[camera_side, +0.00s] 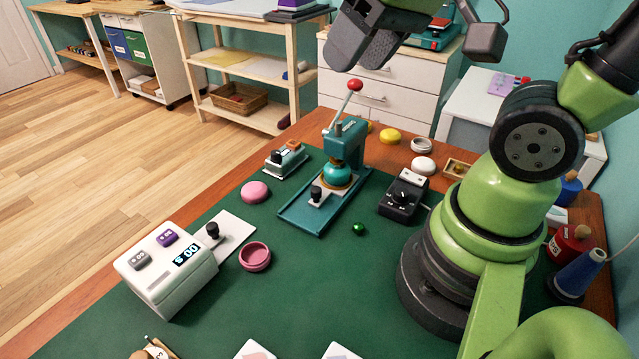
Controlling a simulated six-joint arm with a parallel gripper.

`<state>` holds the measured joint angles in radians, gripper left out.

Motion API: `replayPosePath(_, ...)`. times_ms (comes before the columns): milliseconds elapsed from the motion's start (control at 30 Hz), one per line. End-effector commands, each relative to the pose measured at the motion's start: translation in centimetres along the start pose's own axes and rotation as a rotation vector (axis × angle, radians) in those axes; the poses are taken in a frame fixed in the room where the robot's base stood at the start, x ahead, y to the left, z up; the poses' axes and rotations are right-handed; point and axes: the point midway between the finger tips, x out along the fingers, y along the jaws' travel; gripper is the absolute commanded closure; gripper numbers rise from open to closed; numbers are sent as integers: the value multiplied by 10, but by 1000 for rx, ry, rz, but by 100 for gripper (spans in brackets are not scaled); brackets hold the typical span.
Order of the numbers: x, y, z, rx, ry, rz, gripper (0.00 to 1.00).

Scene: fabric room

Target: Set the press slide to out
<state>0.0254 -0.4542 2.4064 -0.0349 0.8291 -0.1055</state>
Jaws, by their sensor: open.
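The teal press (347,140) stands on the green mat (350,285), with its lever raised and ending in a red ball (354,85). A teal rail base (298,214) runs from under the press towards the lower left. The slide is close to the press head, and bare rail shows in front of the knob. My gripper (357,62) hangs above and behind the press in the picture, near the red ball but apart from the slide. Its dark jaws are open and appear empty.
A white device with a display (187,255) and black knob is at left. A black box with a knob (403,195) stands right of the press. The mat in front is mostly clear.

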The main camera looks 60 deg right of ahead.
Motion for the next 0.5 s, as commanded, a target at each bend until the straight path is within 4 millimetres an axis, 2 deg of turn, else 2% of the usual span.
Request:
replayPosePath(200, 63, 19, -26, -159, -187, 94, 53)
replayPosePath(333, 106, 34, -31, -259, -298, 122, 53)
replayPosePath(500, 153, 52, -26, -366, -417, 130, 53)
